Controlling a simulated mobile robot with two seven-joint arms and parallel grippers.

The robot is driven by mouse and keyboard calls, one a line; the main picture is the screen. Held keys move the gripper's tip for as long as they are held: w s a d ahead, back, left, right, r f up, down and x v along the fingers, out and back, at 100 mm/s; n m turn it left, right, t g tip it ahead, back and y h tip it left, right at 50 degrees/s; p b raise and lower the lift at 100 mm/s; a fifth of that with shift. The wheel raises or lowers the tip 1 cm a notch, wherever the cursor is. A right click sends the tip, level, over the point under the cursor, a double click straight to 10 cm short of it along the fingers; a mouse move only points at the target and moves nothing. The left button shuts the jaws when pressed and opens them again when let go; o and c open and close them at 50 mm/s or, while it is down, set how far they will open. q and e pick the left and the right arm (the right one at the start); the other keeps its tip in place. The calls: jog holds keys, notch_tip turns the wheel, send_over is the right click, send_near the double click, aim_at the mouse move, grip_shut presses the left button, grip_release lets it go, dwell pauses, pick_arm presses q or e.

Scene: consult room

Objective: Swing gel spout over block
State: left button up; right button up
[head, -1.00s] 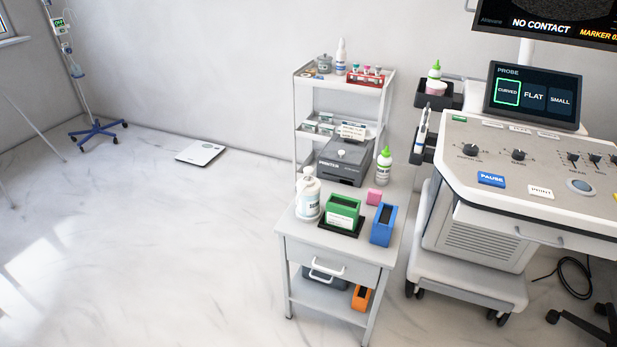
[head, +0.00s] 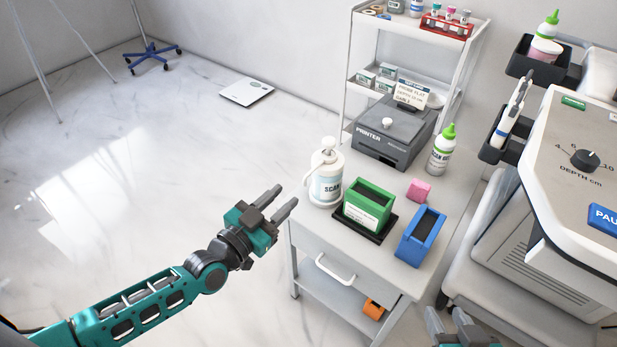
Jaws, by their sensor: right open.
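A white pump bottle (head: 326,188) labelled "SCAN" stands upright at the back left of the grey cart top. A small pink block (head: 419,190) lies on the cart to the right, behind the blue holder and apart from the bottle. My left gripper (head: 286,196) is open and empty, just left of the cart and the pump bottle, not touching them. My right gripper (head: 445,312) is open at the bottom edge, right of the cart's front; its lower part is cut off.
A green holder (head: 369,203) on a black base and a blue holder (head: 421,238) stand in front. A green-capped bottle (head: 442,151) and a printer (head: 393,137) stand behind. The ultrasound console (head: 566,205) is close on the right.

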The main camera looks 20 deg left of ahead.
aim_at(308, 174)
pick_arm(q)
jog(key=b+x, duration=0.1)
jog(key=x, duration=0.8)
jog(key=shift+w+b, duration=0.2)
jog(key=shift+b, duration=0.15)
jog(key=c, duration=0.6)
grip_shut()
